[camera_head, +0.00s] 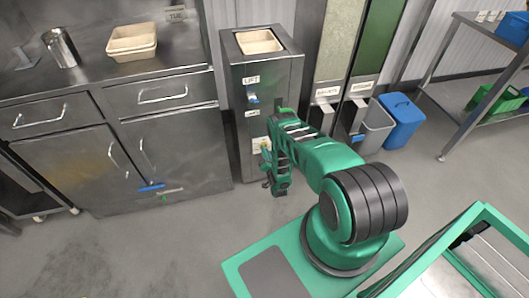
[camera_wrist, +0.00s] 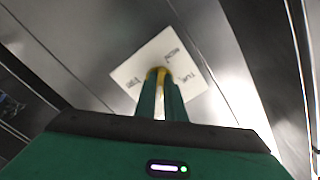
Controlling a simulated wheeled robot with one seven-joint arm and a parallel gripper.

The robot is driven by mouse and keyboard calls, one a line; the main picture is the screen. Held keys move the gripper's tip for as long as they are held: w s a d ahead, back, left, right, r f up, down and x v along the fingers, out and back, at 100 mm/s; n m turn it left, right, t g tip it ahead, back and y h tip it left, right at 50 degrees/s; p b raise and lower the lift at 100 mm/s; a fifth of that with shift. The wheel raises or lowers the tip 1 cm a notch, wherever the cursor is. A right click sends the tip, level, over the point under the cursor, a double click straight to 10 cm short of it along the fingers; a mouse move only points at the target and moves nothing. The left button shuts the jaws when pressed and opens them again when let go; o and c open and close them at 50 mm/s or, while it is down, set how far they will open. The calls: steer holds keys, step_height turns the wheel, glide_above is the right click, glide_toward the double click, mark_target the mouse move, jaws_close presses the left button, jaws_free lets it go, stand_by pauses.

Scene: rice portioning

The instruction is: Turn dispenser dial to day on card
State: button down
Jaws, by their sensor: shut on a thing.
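The dispenser (camera_head: 243,115) is a tall steel cabinet in the middle of the head view, with a LIFT label on its front and a beige tray in its top. In the wrist view, a yellow dial (camera_wrist: 160,72) sits at the middle of a white plate (camera_wrist: 135,75) with small day words around it, which I cannot read surely. My gripper (camera_wrist: 160,85) is shut on the dial, which is mostly hidden between the green fingers. In the head view, my gripper (camera_head: 266,153) is at the cabinet's lower front.
A steel counter with drawers (camera_head: 162,92) stands left, with a steel cup (camera_head: 61,48) and beige trays (camera_head: 132,40) on it. Right of the dispenser are tall labelled hoppers (camera_head: 342,40), a grey bin (camera_head: 376,124) and a blue bin (camera_head: 403,118). The floor at left front is clear.

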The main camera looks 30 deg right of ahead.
steer(key=shift+s+d+f+n, duration=0.1)
steer(key=shift+n, duration=3.35)
steer(key=shift+s+f+n, duration=0.1)
steer(key=shift+s+n, duration=0.05)
steer(key=shift+n, duration=3.35)
steer(key=shift+s+d+f+n, duration=0.1)
steer(key=shift+n, duration=3.35)
steer(key=c, duration=2)
jaws_free()
steer(key=shift+o, duration=0.8)
steer(key=shift+w+r, duration=0.15)
steer(key=v, duration=1)
steer(key=shift+s, duration=0.4)
